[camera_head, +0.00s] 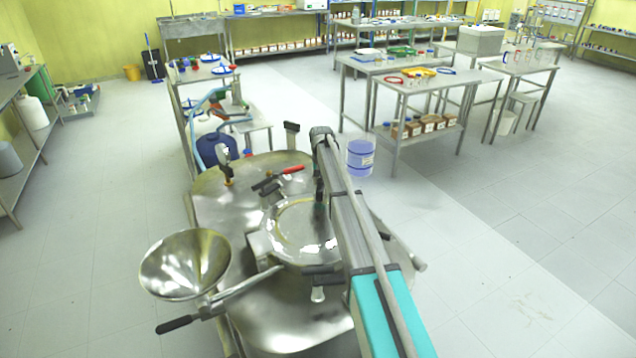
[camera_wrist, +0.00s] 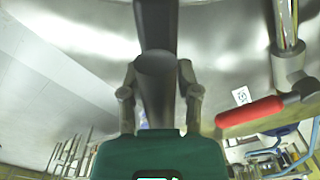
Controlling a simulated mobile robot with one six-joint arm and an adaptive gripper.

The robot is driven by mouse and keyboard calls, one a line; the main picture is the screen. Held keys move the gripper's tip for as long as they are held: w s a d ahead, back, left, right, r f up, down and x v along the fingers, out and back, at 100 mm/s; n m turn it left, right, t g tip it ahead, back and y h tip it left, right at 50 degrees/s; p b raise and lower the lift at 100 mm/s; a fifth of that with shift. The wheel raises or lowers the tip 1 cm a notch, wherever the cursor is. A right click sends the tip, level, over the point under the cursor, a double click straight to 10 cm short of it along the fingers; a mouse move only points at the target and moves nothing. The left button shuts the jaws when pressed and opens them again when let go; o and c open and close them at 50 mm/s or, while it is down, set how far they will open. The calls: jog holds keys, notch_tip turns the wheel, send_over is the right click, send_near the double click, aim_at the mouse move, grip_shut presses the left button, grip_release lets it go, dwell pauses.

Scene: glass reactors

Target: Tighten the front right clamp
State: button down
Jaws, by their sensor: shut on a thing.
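In the wrist view, my gripper (camera_wrist: 158,98) has its two grey fingers on either side of a dark clamp handle (camera_wrist: 155,70) and is shut on it. The handle runs up the picture in front of the shiny steel reactor lid. In the head view, my arm comes in from the lower right over the right side of the reactor lid (camera_head: 225,190). My arm hides the gripped clamp and my fingertips there.
A red-handled valve lever (camera_head: 293,170) lies on the lid, and it shows close to the right of my gripper in the wrist view (camera_wrist: 250,112). A steel funnel (camera_head: 185,265) with a lever stands at the lid's left. Open floor lies right of the reactor.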

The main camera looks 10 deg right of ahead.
jog(key=shift+s+m, duration=0.15)
jog(key=shift+m, duration=1.05)
jog(key=c, duration=0.7)
grip_release()
jog(key=shift+o, duration=0.5)
jog(key=shift+d+r, duration=0.1)
jog(key=shift+r, duration=0.05)
